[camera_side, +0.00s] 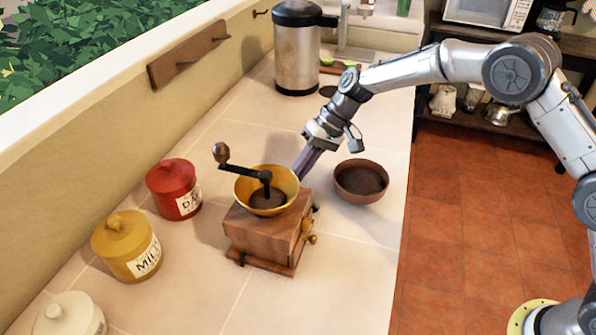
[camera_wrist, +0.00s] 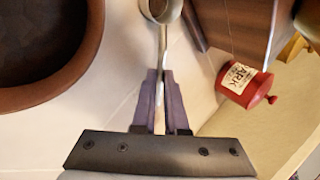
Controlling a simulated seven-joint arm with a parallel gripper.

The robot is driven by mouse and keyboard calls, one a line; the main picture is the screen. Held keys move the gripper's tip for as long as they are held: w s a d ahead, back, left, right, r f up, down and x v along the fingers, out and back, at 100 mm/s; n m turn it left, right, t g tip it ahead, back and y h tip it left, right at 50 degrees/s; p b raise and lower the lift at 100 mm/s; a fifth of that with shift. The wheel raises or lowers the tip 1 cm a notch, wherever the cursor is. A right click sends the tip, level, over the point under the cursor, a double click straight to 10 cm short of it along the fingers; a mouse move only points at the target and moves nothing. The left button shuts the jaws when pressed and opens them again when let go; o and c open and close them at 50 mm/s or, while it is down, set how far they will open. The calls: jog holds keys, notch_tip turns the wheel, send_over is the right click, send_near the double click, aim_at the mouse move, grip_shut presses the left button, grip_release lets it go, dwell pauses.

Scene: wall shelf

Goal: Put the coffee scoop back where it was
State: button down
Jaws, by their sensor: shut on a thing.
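My gripper (camera_side: 304,166) is shut on the handle of the metal coffee scoop (camera_wrist: 162,45), as the wrist view (camera_wrist: 161,85) shows. The scoop's round head is at the top edge of that view, partly cut off; I cannot tell whether it holds anything. In the side view the scoop is hidden behind the grinder's hopper and my fingers. The wooden coffee grinder (camera_side: 268,235) with its brass hopper (camera_side: 245,190) stands just in front of my gripper. The brown bowl of dark grounds (camera_side: 361,181) is to the right of it, also in the wrist view (camera_wrist: 85,70).
A wooden peg rack (camera_side: 190,54) hangs on the wall, its pegs bare. Red (camera_side: 174,189), yellow (camera_side: 127,246) and white (camera_side: 69,315) canisters line the left. A steel urn (camera_side: 297,50) stands at the back. Counter between urn and grinder is mostly clear.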

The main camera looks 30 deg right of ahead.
jog(key=c, duration=0.9)
grip_release()
jog(key=shift+c, duration=0.2)
jog(key=shift+r, duration=0.2)
jog(key=v, duration=1.2)
